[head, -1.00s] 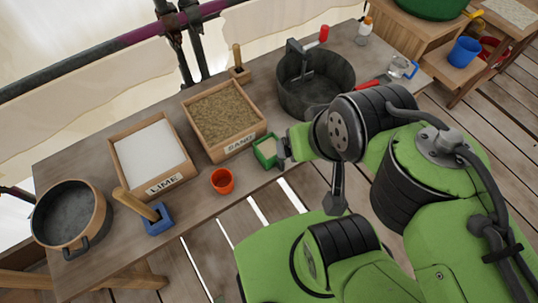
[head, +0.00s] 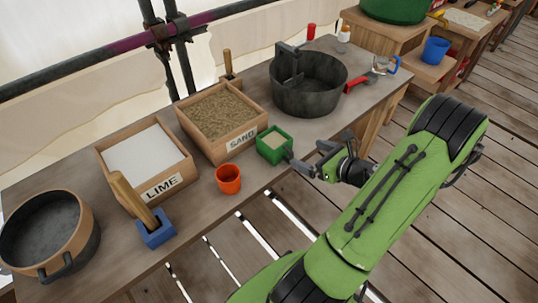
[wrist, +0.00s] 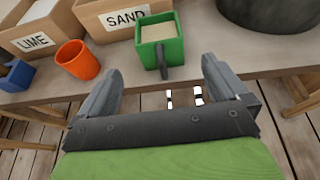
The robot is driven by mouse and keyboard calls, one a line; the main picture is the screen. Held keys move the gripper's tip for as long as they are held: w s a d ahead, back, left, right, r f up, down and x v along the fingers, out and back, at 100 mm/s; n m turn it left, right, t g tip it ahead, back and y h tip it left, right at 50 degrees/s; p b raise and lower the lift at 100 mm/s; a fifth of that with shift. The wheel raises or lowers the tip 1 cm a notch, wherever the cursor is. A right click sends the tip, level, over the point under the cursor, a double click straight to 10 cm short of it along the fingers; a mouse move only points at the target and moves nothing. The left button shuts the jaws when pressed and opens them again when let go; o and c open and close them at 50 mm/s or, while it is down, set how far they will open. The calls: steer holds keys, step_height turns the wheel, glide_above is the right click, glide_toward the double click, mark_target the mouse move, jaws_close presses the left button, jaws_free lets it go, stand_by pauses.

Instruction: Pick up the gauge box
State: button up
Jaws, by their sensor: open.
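The gauge box looks to be the small green box (head: 274,144) filled with pale sand, standing upright on the workbench near its front edge, in front of the SAND tray. In the wrist view the green box (wrist: 160,46) is straight ahead, with its dark handle pointing toward me. My gripper (head: 308,160) is open and empty just to the right of the box, beyond the bench edge. In the wrist view its two fingers (wrist: 160,78) stand wide apart, on either side of the handle's line, with the handle end near the gap.
An orange cup (head: 228,179) stands left of the green box. Behind are the SAND tray (head: 244,142) and the LIME tray (head: 163,187). A dark metal tub (head: 310,98) stands to the right. A blue-based wooden-handled tool (head: 155,236) and a pot (head: 85,240) are further left.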

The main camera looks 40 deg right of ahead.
mark_target(285, 146)
steer(key=b+x, duration=0.3)
steer(key=x, duration=1)
steer(key=shift+a+f, duration=0.1)
steer(key=shift+f, duration=0.1)
steer(key=shift+s+r, duration=0.1)
steer(key=shift+c, duration=0.2)
steer(key=c, duration=0.7)
